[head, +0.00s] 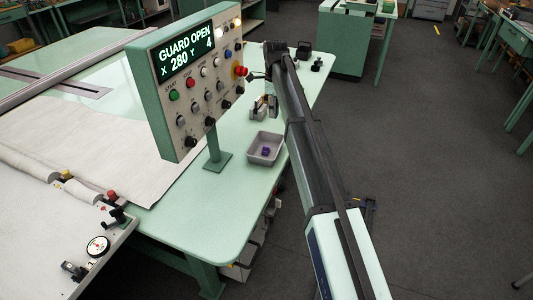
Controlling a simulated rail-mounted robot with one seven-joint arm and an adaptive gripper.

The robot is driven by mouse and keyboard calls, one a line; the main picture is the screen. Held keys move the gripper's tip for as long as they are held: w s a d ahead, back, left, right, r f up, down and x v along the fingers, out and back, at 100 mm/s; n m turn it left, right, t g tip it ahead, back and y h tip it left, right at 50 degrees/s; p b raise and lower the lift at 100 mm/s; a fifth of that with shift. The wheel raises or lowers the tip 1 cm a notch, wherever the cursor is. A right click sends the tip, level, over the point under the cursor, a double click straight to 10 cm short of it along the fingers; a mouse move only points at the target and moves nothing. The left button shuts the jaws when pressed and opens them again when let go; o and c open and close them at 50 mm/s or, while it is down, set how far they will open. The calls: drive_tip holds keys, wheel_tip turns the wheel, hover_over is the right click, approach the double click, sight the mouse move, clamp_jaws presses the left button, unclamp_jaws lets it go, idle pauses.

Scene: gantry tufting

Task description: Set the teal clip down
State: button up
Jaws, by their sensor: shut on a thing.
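My arm reaches up from the lower right, over the right side of the pale green table (225,228). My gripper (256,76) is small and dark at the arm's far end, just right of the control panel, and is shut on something. I take that to be the teal clip, but its shape and colour cannot be made out here. The panel edge and the arm crowd the view of the fingertips.
The control panel (183,108) stands on a green post close left of my gripper; its screen reads GUARD OPEN. A grey tray (252,158) with a small purple thing (265,150) sits beside the post. The table's near right corner is clear.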

sight(273, 154)
wheel_tip(273, 154, down, 20)
drive_tip(key=p, duration=0.5)
drive_tip(key=shift+w, duration=0.1)
drive_tip(key=o, duration=1.1)
drive_tip(key=shift+c, duration=0.2)
wheel_tip(273, 154, up, 12)
drive_tip(key=b, duration=0.3)
drive_tip(key=shift+b, duration=0.4)
drive_tip(key=shift+r, duration=0.1)
